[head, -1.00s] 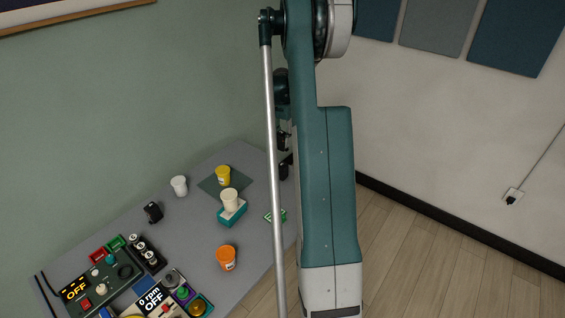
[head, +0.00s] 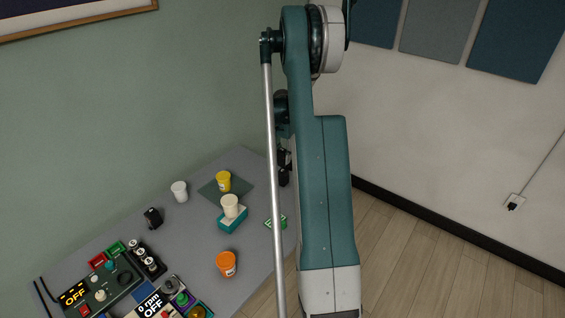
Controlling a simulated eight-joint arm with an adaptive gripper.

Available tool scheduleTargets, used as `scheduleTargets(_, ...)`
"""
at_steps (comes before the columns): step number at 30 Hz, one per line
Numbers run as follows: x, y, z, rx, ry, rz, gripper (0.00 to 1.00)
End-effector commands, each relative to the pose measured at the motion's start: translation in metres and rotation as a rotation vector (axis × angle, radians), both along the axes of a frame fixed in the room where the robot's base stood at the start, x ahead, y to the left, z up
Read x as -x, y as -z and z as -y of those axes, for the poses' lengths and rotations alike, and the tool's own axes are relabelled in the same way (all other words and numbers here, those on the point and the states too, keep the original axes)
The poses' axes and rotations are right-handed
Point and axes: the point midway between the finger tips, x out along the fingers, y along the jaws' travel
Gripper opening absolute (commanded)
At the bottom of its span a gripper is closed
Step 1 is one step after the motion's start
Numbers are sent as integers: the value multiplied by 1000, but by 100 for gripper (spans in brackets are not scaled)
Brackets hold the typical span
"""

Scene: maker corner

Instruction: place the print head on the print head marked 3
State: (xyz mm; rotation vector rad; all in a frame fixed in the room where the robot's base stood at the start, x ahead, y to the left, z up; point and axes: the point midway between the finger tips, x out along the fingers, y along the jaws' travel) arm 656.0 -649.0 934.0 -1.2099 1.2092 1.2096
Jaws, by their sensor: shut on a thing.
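My gripper (head: 284,172) shows only as a dark part at the left edge of my arm, above the right end of the grey table (head: 205,240). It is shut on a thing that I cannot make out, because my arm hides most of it. A small green and white block (head: 280,222) lies below it near the table's right edge, partly behind my thin silver rod. A small black object (head: 152,218) stands at the table's left side. No mark 3 is readable, and I cannot tell which object is a print head.
A cream cup (head: 230,202) stands on a teal block (head: 233,222). A yellow cup (head: 223,180) stands on a dark mat (head: 241,188). A white cup (head: 179,190) and an orange cup (head: 227,263) stand apart. Control panels (head: 97,292) fill the table's front left.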

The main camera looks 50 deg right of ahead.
Motion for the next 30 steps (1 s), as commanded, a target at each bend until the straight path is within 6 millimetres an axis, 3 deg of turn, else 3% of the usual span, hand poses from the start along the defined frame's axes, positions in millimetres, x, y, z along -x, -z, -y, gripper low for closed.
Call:
scheduleTargets(9, 0, 30, 0, 0, 0, 0, 16)
scheduleTargets(23, 0, 35, 0, 0, 0, 0, 16)
scheduleTargets(24, 0, 35, 0, 0, 0, 0, 33)
scheduleTargets(27, 0, 34, 0, 0, 0, 0, 46)
scheduleTargets(30, 0, 34, 0, 0, 0, 0, 46)
